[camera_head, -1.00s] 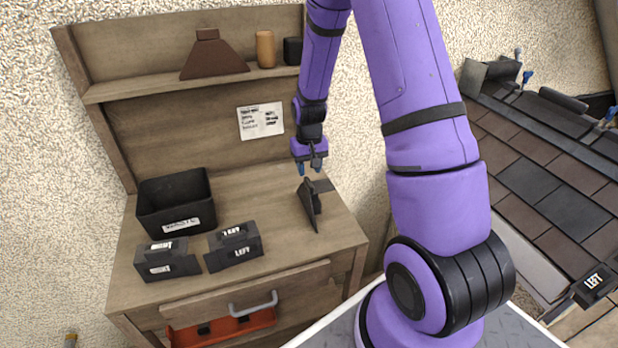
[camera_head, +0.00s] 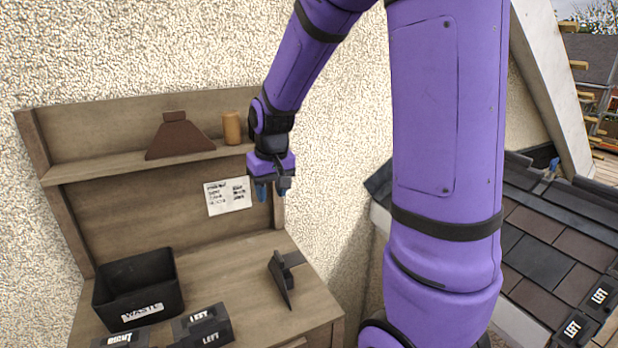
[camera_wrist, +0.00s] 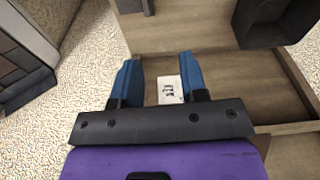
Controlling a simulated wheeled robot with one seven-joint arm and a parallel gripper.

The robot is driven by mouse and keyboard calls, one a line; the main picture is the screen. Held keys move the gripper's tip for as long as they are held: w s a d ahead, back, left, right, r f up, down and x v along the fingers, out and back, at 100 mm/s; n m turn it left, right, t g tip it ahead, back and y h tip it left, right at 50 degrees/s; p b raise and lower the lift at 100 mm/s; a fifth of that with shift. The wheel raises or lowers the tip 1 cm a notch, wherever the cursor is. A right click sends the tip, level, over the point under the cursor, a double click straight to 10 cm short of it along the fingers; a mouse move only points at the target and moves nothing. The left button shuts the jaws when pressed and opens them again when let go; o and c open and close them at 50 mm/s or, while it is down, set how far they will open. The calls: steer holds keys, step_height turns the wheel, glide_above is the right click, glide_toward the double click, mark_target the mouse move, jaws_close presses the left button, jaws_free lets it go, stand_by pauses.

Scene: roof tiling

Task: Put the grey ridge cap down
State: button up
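A dark grey ridge cap (camera_head: 281,279) stands tilted on its edge on the right part of the wooden workbench (camera_head: 236,300). My gripper (camera_head: 271,190) hangs above it, well clear of the bench, near the back panel. In the wrist view my gripper (camera_wrist: 158,62) has its two blue fingers apart with nothing held between them; the paper note (camera_wrist: 170,90) shows in the gap, farther off.
A black waste bin (camera_head: 138,290) stands at the bench's left. Blocks labelled RIGHT (camera_head: 121,340) and LEFT (camera_head: 204,328) lie in front of it. A shelf above holds a brown cowl-shaped piece (camera_head: 180,138) and a tan cylinder (camera_head: 232,128). The tiled roof (camera_head: 545,260) is at right.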

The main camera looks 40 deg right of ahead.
steer(key=s+a+r+n+t, duration=0.1)
steer(key=s+a+r, duration=0.2)
steer(key=s+r, duration=0.3)
steer(key=s+a+r+n+t, duration=0.1)
steer(key=s+a+r, duration=0.3)
steer(key=s, duration=1.1)
step_height(320, 180, up, 4)
steer(key=shift+s+a+f+t, duration=0.2)
steer(key=shift+s+t, duration=0.2)
steer(key=shift+t, duration=0.4)
